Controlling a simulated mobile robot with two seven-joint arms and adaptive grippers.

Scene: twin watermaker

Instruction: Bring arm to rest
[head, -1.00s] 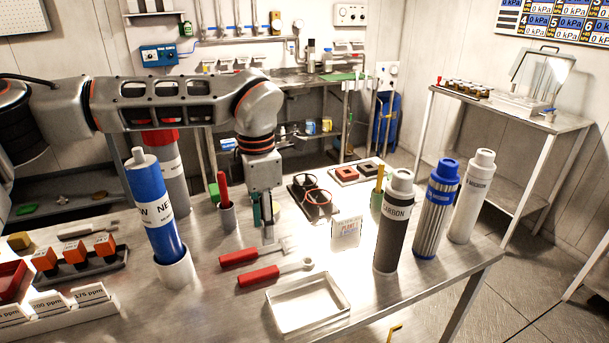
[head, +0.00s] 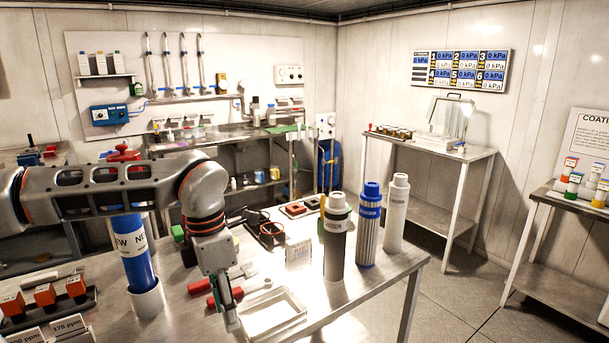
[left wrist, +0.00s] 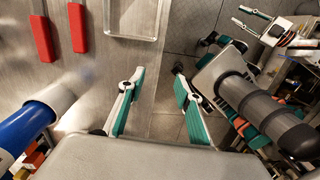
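My left arm reaches in from the left in the head view, over the metal workbench (head: 345,300). Its gripper (head: 224,305) points down near the bench's front edge, left of the empty white tray (head: 300,300). In the left wrist view the gripper (left wrist: 158,70) has its two teal-padded fingers apart, with nothing between them. The tray (left wrist: 131,38) and two red-handled tools (left wrist: 77,28) lie beyond the fingers there. Parts that look like my right arm and teal-padded fingers show at the right of the wrist view; their opening is unclear.
A blue cartridge (head: 134,255) stands in a white holder (head: 148,302) close beside my left arm. Carbon (head: 336,240), blue-capped (head: 368,230) and white (head: 396,215) cartridges stand at the bench's right. Open floor (head: 450,290) lies further right.

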